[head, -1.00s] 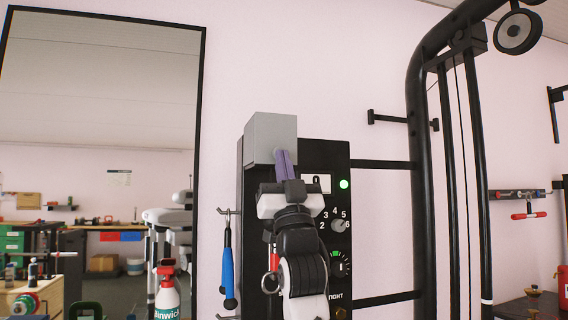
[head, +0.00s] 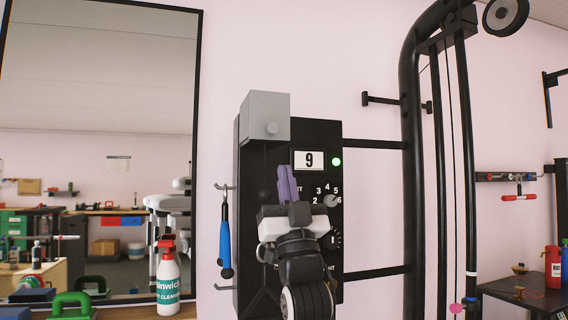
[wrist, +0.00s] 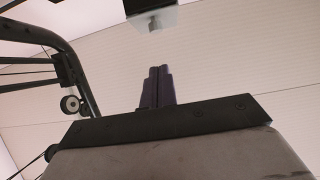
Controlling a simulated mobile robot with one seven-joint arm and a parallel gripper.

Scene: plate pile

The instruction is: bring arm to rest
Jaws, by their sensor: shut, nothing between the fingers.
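My gripper (head: 287,184) has slim purple fingers that are closed together with nothing between them. It points up in front of the black control panel (head: 318,230), just below the grey box (head: 265,118) with a round knob at the panel's top left. In the wrist view the shut fingers (wrist: 158,86) point up toward the underside of a pale box (wrist: 153,17), with a gap between. My wrist and arm hide the lower middle of the panel.
The panel has a display reading 9 (head: 309,160), a green light (head: 337,162) and a numbered dial (head: 331,200). A blue-handled tool (head: 225,240) hangs at its left. A spray bottle (head: 168,285) stands before the mirror (head: 100,60). A black gym frame (head: 411,180) rises at right.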

